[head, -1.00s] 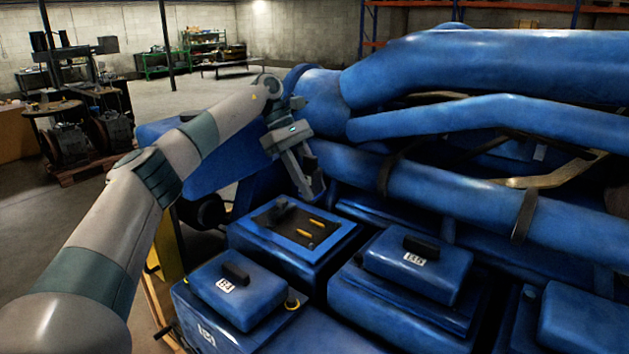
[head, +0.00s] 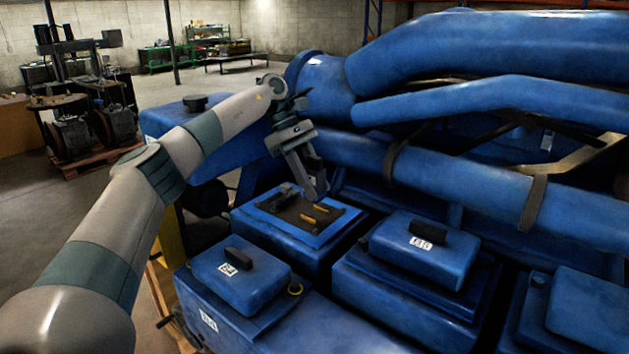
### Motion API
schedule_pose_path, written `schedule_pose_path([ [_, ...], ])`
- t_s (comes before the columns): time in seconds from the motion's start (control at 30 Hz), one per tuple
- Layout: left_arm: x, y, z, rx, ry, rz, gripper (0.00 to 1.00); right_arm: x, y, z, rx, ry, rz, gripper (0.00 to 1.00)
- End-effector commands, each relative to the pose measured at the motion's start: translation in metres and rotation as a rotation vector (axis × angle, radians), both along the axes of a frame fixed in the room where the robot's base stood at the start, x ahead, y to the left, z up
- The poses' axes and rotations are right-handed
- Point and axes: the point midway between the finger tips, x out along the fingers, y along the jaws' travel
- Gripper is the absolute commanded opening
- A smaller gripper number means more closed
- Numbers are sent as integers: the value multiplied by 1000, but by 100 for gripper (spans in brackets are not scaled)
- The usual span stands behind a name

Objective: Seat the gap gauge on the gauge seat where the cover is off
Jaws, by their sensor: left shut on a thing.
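My left gripper (head: 312,188) hangs with its fingers pointing down, just over the back edge of the open-topped blue housing (head: 277,246) where the cover is off. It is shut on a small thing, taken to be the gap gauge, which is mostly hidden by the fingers. The dark opening (head: 292,214) shows two yellow parts (head: 309,219) and a dark block (head: 286,192) at its back left. I cannot pick out the gauge seat for certain, nor whether the held thing touches anything. My right gripper is not in view.
Blue covers with black handles sit on the neighbouring housings, one at front left (head: 240,281) and one at right (head: 425,252). A thick blue pipe (head: 450,178) runs behind the housings, close to my left gripper. Open floor lies at far left.

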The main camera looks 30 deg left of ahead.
Motion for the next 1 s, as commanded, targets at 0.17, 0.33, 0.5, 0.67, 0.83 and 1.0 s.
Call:
schedule_pose_path([
  [0.17,0,0,-17,-1,-1,1,0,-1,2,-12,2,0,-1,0],
  [0.33,0,0,-30,-1,0,0,0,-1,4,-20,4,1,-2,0],
  [0.5,0,0,-39,-1,-1,-1,0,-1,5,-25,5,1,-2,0],
  [0.67,0,0,-43,-1,-1,0,0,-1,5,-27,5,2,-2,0],
  [0.83,0,0,-44,-1,-1,0,0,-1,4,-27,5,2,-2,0],
  [1.0,0,0,-44,-1,-1,0,0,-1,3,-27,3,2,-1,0],
])
